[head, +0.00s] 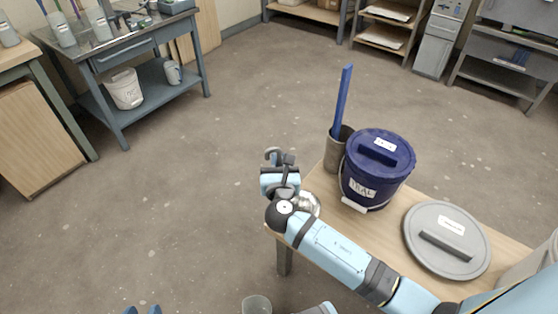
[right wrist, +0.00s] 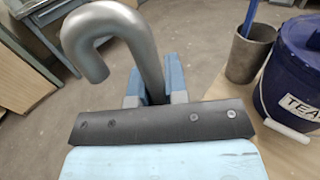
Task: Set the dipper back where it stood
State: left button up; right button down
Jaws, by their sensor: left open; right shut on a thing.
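My right gripper (head: 280,172) is at the left end of the wooden table (head: 322,190). It is shut on the dipper's grey handle. In the right wrist view the handle (right wrist: 146,50) curls into a hook and runs down between the fingers (right wrist: 153,86). In the head view a shiny silver rounded thing (head: 309,204) shows beside my wrist, partly hidden; I cannot tell if it is the dipper's bowl. My left gripper (head: 142,310) is open at the bottom edge, only its fingertips in view.
The pot holds a blue stick (head: 343,100). The bucket has a blue lid (head: 380,147). A round grey lid (head: 425,217) lies to the right. Blue-grey workbenches (head: 140,60) stand far left. Floor around the table's left is clear.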

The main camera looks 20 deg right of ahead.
jog(key=shift+f, duration=0.5)
jog(key=shift+c, duration=1.4)
grip_release()
